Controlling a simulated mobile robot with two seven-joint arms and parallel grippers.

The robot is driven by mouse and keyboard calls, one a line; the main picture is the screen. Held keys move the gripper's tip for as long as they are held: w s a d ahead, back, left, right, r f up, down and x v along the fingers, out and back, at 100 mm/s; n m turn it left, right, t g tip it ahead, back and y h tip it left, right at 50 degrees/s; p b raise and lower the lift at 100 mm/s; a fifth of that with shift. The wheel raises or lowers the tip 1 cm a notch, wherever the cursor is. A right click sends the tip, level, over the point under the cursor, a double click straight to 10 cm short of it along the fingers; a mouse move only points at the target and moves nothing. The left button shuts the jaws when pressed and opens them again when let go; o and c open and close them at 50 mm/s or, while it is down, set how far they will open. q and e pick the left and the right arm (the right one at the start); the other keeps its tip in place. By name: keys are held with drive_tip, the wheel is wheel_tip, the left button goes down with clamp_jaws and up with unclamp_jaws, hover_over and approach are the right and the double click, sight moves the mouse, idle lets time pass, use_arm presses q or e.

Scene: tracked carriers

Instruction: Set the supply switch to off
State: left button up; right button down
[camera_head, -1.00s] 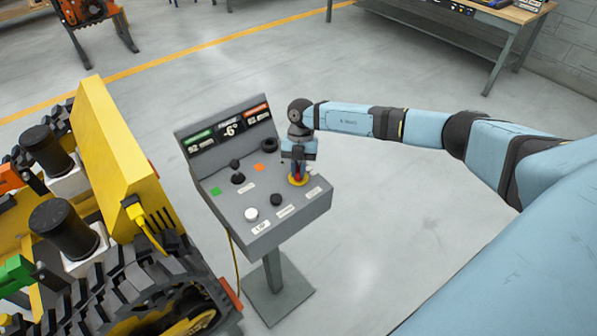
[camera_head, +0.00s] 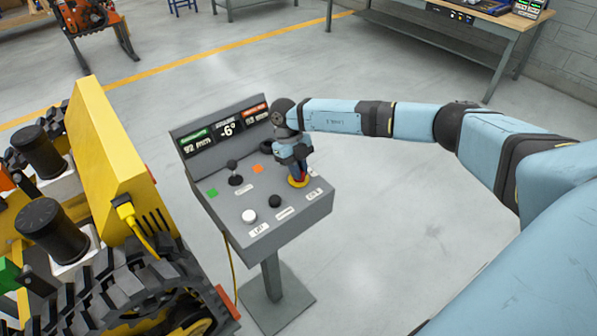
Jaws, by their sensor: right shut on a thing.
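The supply switch is a red knob on a round yellow plate (camera_head: 298,183) at the right side of the grey control panel (camera_head: 232,212). My right gripper (camera_head: 298,174) points down over it and is shut on the red knob. The fingers hide most of the knob, so I cannot tell which way it is turned. My left gripper is not in view.
The panel also has a black lever (camera_head: 234,174), a white button (camera_head: 249,216) and a black knob (camera_head: 274,201). A display (camera_head: 227,131) stands at its back. A yellow tracked carrier (camera_head: 118,170) is close on the left. The floor right of the panel is clear.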

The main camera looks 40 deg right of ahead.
drive_tip(key=shift+n, duration=0.3)
drive_tip(key=c, duration=1.2)
unclamp_jaws()
drive_tip(key=shift+o, duration=0.2)
drive_tip(key=shift+w+r, duration=0.25)
drive_tip(key=shift+r, duration=0.2)
drive_tip(key=b+v, duration=0.2)
drive_tip(key=v, duration=1)
drive_tip(key=shift+r, duration=0.45)
drive_tip(key=shift+a, duration=0.1)
